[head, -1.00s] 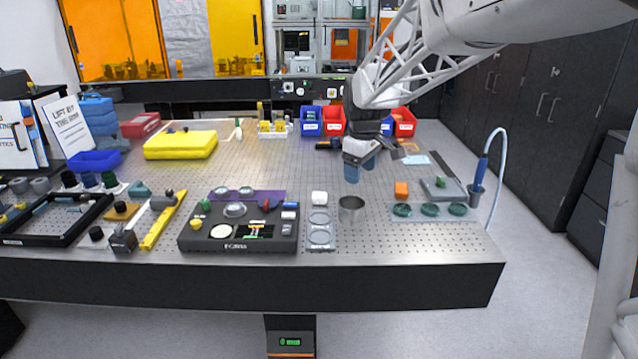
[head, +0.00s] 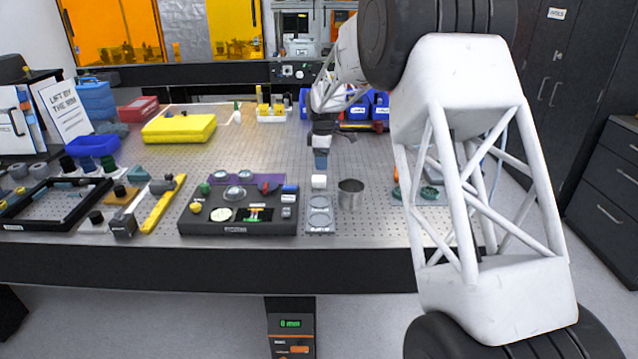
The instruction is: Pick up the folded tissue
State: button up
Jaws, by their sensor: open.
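A small white block-shaped item (head: 319,182), which looks like the folded tissue, sits at the back edge of a grey tray with round recesses (head: 320,228). My gripper (head: 320,165) points down with its blue fingers directly above or just behind this white item in the head view. The jaws are open, though the gap between the fingers is hard to make out from here. I cannot tell whether the fingertips touch the white item.
A metal cup (head: 350,195) stands close on the right of the white item. A black instrument box (head: 240,222) with knobs and domes is on the left. My arm covers much of the table's right side.

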aim_at(319, 177)
jog(key=shift+w+a+f+n, duration=0.15)
jog(key=shift+w+a+f, duration=0.1)
jog(key=shift+w+f, duration=0.2)
jog(key=shift+w+a+f+n, duration=0.15)
jog(key=shift+w+a+f, duration=0.1)
jog(key=shift+w+f, duration=0.2)
jog(key=shift+f, duration=1.25)
jog(key=shift+f, duration=2.6)
jog(key=c, duration=1)
